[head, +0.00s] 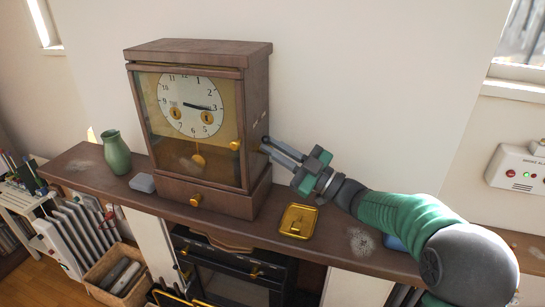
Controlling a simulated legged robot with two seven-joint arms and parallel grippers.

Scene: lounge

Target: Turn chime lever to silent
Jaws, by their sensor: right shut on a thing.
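A brown wooden mantel clock (257,95) stands on the dark wooden mantel shelf (335,247). Its round white dial and pendulum show behind the glass front door. Small pale markings show on the clock's right side. My right gripper (267,146) reaches in from the right and touches that side, low down. It is shut on the chime lever there; its fingers hide the lever, so its setting cannot be read. My left gripper is not in view.
A brass tray (299,221) lies on the shelf below my right arm. A green vase (116,152) and a small grey object (143,183) are left of the clock. A dark stove (238,278) is below. A white box with lights (519,170) is on the right wall.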

